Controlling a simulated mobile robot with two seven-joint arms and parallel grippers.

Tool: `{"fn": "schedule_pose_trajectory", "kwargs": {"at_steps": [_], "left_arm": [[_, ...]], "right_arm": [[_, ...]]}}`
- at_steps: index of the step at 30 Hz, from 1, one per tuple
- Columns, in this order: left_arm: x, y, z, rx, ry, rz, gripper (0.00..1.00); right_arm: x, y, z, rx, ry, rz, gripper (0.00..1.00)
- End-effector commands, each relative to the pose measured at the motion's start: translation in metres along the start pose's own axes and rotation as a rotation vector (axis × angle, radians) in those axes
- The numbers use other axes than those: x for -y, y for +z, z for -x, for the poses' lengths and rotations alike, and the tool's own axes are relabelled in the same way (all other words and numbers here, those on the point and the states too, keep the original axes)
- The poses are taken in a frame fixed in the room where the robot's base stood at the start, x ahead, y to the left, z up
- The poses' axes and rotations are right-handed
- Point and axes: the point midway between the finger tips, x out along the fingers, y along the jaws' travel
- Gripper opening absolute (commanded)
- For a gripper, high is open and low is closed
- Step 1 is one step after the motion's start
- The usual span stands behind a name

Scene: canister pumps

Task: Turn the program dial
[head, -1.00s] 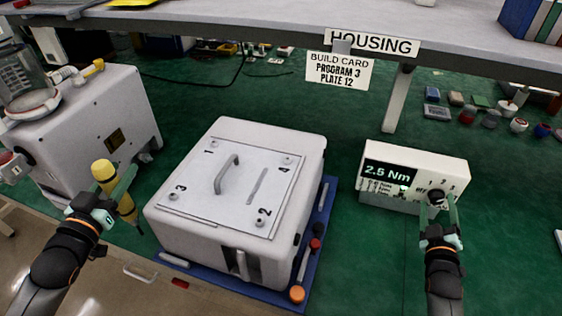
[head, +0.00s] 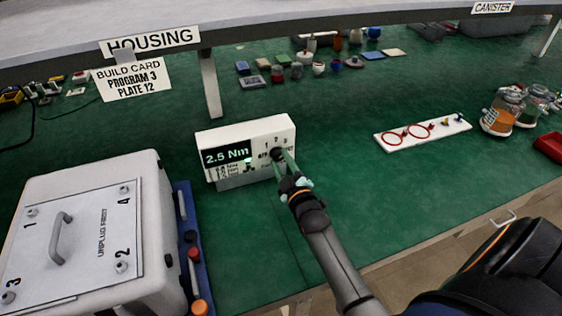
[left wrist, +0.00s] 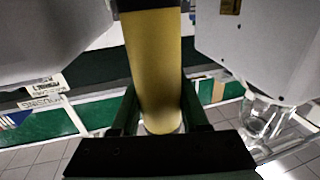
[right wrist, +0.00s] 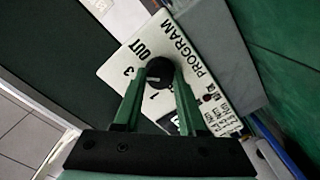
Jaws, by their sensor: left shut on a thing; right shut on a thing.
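The program dial (right wrist: 159,73) is a round black knob on the face of a white controller box (head: 287,128), whose screen reads 2.5 Nm. In the right wrist view the green fingers of my right gripper (right wrist: 160,85) are shut on the dial, one on each side. The same gripper shows in the head view (head: 285,160) at the box's right front. The figures 1 and 3 show beside the knob; its exact setting is hard to tell. My left gripper (left wrist: 155,110) is shut on a yellow driver handle (left wrist: 153,65) and is out of the head view.
A build card (head: 132,80) reads PROGRAM 3, PLATE 12. A white strip with red rings (head: 440,131) lies to the right. The green mat between is clear.

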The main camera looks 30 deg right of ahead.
Motion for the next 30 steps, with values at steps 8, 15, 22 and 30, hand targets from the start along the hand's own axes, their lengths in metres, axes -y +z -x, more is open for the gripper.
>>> {"fn": "schedule_pose_trajectory", "kwargs": {"at_steps": [8, 15, 22, 30], "left_arm": [[0.0, -0.003, 0.0, -0.006, 0.001, -0.001, 0.0], [0.0, -0.007, 0.0, -0.006, 0.001, -0.001, 0.0], [0.0, -0.015, 0.0, -0.006, 0.001, -0.001, 0.0], [0.0, -0.022, 0.0, -0.006, 0.001, -0.001, 0.0]], "right_arm": [[0.0, -0.001, 0.0, -0.001, -0.001, -0.01, 0.0], [-0.001, -0.002, 0.0, -0.001, 0.0, -0.094, 0.0], [-0.001, -0.002, 0.0, -0.001, -0.001, -0.268, 0.0], [0.0, -0.002, 0.0, -0.001, -0.002, -0.498, 0.0]]}}
